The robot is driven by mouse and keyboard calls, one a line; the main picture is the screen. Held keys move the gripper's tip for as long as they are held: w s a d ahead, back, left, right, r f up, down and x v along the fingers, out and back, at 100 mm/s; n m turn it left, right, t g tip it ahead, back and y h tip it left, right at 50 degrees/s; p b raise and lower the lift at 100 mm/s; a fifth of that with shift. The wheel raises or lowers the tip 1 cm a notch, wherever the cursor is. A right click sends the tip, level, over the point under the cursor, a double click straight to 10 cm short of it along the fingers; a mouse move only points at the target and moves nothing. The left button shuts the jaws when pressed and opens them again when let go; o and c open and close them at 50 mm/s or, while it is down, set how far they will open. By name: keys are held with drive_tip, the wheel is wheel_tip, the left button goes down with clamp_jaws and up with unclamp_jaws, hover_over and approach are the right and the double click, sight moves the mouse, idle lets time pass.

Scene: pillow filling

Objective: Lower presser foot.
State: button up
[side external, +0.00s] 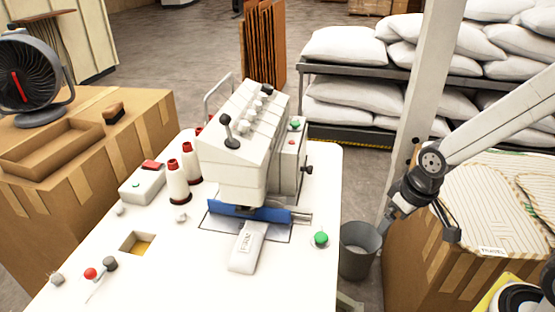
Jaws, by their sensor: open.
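A white sewing machine (243,140) stands on the white table. A black-knobbed lever (228,131) sticks up from its front. A blue part (250,210) lies low under the machine head; the presser foot itself is too small or hidden to make out. My gripper (420,231) is open and empty, right of the table and well apart from the machine, in front of the large cardboard box.
A green button (321,238) sits on the white table (190,262) near its right edge. A grey bin (358,250) and a white post (424,80) stand between table and box (410,270). Thread cones (178,185) stand left of the machine.

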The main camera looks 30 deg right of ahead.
sight(225, 121)
idle(0.4)
drive_tip(key=c, duration=0.4)
drive_tip(key=w+a+r+n+t+h, duration=0.35)
drive_tip(key=w+n, duration=0.45)
drive_tip(key=n, duration=0.3)
drive_tip(key=w+a+r+n+t+h, duration=0.2)
drive_tip(key=w+a+r+n+h, duration=0.15)
drive_tip(key=w+n, duration=0.55)
drive_tip(key=w+a+r+n+t+y, duration=0.1)
drive_tip(key=a+r+n+t, duration=0.2)
drive_tip(key=a+n, duration=0.1)
drive_tip(key=w+a+r+n+t+y, duration=0.1)
drive_tip(key=w+a+r+n+t, duration=0.1)
drive_tip(key=a, duration=0.5)
drive_tip(key=w+a+r+n+t+y, duration=0.1)
drive_tip(key=w+a+r+n+t, duration=0.1)
drive_tip(key=a+r+n+t, duration=0.2)
drive_tip(key=shift+a+r+n+t, duration=0.15)
drive_tip(key=shift+a+n, duration=0.4)
drive_tip(key=shift+n, duration=0.25)
drive_tip(key=shift+a+r+n+t, duration=0.1)
drive_tip(key=shift+a+r+n, duration=0.05)
drive_tip(key=shift+a+n, duration=0.55)
drive_tip(key=shift+x, duration=4)
drive_tip(key=shift+d, duration=0.1)
